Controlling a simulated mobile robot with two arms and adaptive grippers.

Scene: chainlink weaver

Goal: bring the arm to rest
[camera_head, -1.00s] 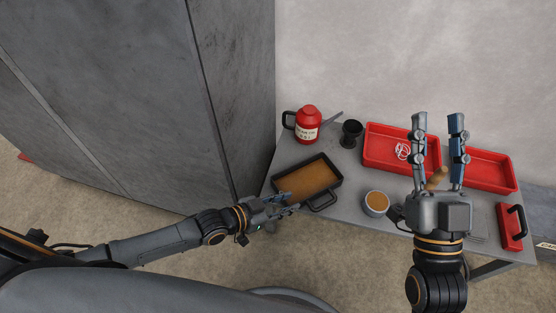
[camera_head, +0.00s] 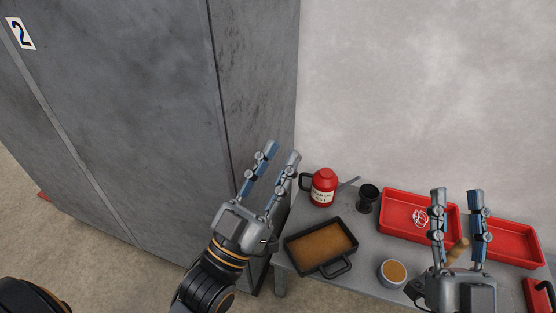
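My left gripper (camera_head: 281,157) is raised in front of the grey cabinet, left of the table. Its two fingers point up and are apart, with nothing between them. My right gripper (camera_head: 457,193) is over the right part of the table, in front of the red trays. Its two fingers are also apart and point up. A wooden-handled thing (camera_head: 457,251) shows between its fingers from behind; I cannot tell that it touches them.
The grey table (camera_head: 362,289) holds a black pan (camera_head: 320,246) with brown contents, a red flask (camera_head: 323,188), a black cup (camera_head: 367,198), a white cup (camera_head: 392,272), and red trays (camera_head: 389,228) (camera_head: 520,247). A grey cabinet (camera_head: 130,120) stands close at left.

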